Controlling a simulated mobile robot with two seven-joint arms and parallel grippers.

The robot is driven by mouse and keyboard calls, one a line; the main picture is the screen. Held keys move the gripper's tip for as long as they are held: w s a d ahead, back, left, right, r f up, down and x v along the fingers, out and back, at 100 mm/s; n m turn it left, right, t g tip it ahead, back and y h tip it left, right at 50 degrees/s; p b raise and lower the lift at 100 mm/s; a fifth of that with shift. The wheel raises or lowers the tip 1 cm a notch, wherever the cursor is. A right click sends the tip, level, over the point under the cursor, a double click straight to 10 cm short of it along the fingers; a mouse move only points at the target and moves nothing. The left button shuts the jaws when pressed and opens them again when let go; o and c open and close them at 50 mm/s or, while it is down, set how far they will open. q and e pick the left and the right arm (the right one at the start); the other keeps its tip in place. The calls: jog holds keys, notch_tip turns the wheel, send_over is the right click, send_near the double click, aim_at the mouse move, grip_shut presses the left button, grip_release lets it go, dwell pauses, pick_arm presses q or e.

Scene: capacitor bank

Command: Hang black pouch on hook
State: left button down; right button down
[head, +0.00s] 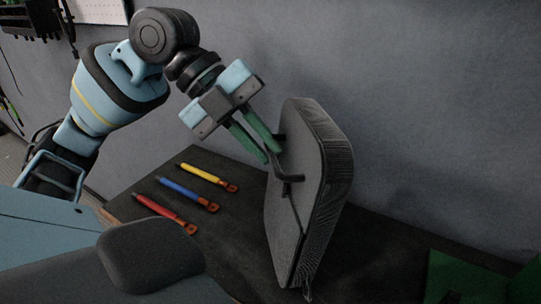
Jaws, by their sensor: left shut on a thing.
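The black pouch (316,190) is a dark grey, rounded, flat case with a ribbed side and a black handle. It stands upright, slightly tilted, right of centre in the head view. My left gripper (271,156) has green fingers and is shut on the pouch's handle at its upper left face. The fingers partly hide the handle. I cannot tell whether the pouch's lower end touches the table. My right gripper is not in view. I cannot make out a clear free hook for the pouch.
The dark table (225,245) bears a yellow tool (207,177), a blue tool (187,194) and a red tool (163,212) left of the pouch. A grey wall (420,100) stands behind. A black rack (38,20) hangs at top left. A green object (460,278) lies at lower right.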

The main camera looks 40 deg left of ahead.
pick_arm(q)
jog(key=shift+f, duration=0.3)
jog(key=c, duration=1.8)
grip_release()
jog(key=shift+a, duration=0.1)
jog(key=o, duration=0.3)
jog(key=shift+w, duration=0.15)
jog(key=shift+r, duration=0.1)
jog(key=v, duration=1.2)
jog(key=shift+p, duration=0.45)
